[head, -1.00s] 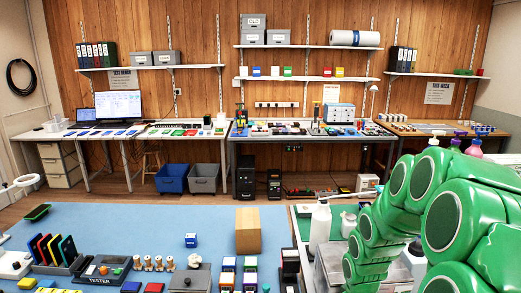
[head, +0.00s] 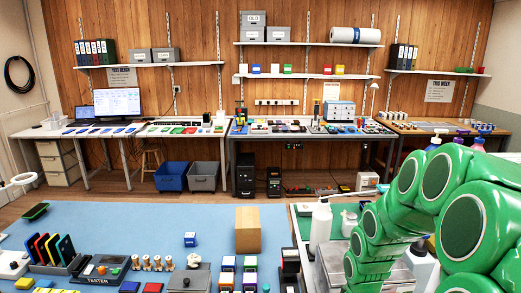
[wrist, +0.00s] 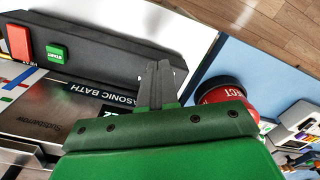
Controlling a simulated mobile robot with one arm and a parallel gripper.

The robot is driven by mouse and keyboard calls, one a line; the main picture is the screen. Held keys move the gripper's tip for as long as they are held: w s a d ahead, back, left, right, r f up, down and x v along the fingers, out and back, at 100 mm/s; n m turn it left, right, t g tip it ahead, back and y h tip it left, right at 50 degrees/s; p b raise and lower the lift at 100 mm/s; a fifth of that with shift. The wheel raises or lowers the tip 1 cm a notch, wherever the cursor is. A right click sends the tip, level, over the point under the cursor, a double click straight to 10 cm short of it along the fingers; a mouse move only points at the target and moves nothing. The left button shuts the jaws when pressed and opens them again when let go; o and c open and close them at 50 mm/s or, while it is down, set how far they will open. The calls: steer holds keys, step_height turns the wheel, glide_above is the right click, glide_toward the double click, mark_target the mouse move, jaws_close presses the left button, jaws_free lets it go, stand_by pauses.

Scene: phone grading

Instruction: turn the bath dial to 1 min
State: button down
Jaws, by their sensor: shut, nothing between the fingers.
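The ultrasonic bath shows in the wrist view as a dark control panel (wrist: 110,48) with a red button (wrist: 18,42) and a green START button (wrist: 57,54), beside a metal top (wrist: 55,110) and a partly covered "SONIC BATH" label (wrist: 100,92). My gripper (wrist: 158,68) is shut and empty, its grey fingertips over the panel's edge, right of the START button. I cannot tell whether they touch it. No dial can be made out; it may be hidden behind the fingers. In the head view my green arm hides my gripper and part of the bath (head: 333,268).
A red round container (wrist: 224,94) marked with letters ending "ECT" stands close right of my fingers. A white bottle (head: 321,222) stands by the bath.

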steer(key=shift+w+d+r, duration=0.1)
steer(key=shift+w+r, duration=0.05)
steer(key=shift+r, duration=0.8)
steer(key=shift+w+d+r, duration=0.1)
steer(key=shift+w+r, duration=0.05)
steer(key=shift+r, duration=0.8)
steer(key=shift+w+d+f, duration=0.1)
steer(key=shift+w+f, duration=0.1)
steer(key=shift+f, duration=1.4)
steer(key=shift+w+f, duration=0.15)
steer(key=shift+f, duration=1.4)
steer(key=shift+r, duration=0.1)
steer(key=shift+w+r, duration=0.2)
steer(key=shift+w, duration=0.05)
